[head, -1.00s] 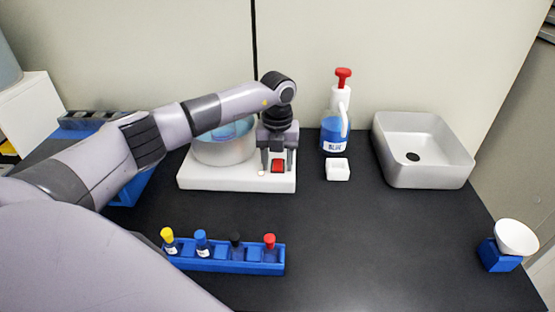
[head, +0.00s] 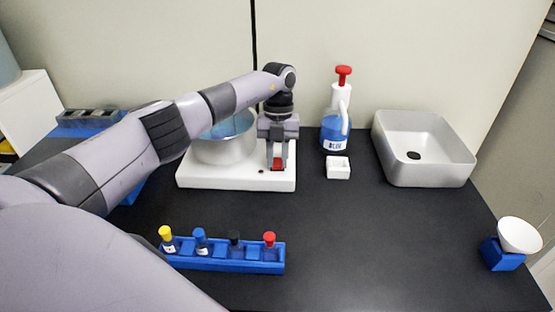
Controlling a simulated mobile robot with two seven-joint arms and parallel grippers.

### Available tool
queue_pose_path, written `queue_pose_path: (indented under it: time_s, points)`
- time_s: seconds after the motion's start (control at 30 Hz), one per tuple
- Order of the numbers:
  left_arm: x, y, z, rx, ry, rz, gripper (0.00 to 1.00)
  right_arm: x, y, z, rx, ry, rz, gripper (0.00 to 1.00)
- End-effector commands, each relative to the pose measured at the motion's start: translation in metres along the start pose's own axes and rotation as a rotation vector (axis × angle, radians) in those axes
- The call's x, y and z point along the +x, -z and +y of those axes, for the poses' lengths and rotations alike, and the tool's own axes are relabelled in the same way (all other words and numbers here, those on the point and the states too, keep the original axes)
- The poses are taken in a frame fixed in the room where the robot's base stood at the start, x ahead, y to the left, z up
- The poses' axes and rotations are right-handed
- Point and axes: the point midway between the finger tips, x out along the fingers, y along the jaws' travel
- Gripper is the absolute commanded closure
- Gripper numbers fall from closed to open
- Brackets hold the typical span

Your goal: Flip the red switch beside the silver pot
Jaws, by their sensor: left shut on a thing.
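The red switch (head: 278,162) sits on the right part of the white base (head: 215,178), beside the silver pot (head: 223,150). The pot holds something light blue and is partly hidden by my left arm. My left gripper (head: 277,164) points down right over the switch. Which way the switch is tilted cannot be told. My right gripper is not in view.
A blue rack (head: 225,264) with several capped tubes lies in front. A white funnel on a blue block (head: 503,256) is far right.

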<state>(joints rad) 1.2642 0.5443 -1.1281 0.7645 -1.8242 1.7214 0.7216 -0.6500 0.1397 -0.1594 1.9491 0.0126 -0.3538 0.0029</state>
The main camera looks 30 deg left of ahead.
Motion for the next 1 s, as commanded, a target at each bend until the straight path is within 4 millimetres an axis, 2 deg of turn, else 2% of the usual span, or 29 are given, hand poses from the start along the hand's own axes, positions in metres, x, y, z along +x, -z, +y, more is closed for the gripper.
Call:
queue_pose_path:
  time_s: [0.2, 0.6, 0.63, 0.7, 1.0]
  points:
    - [-0.0013, -0.0027, 0.0006, -0.004, 0.004, 0.046, 1.00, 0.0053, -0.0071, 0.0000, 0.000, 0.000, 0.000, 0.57]
    - [-0.0031, -0.0020, 0.0009, -0.001, 0.004, 0.059, 1.00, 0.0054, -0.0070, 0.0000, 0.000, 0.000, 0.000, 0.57]
    - [-0.0031, -0.0020, 0.0009, -0.001, 0.004, 0.059, 0.71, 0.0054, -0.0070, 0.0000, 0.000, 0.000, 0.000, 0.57]
    - [-0.0031, -0.0020, 0.0009, -0.001, 0.005, 0.059, 0.49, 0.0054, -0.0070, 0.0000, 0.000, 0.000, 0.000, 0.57]
    - [-0.0030, -0.0016, 0.0003, 0.000, 0.004, 0.060, 0.49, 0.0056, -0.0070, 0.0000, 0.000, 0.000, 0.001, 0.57]
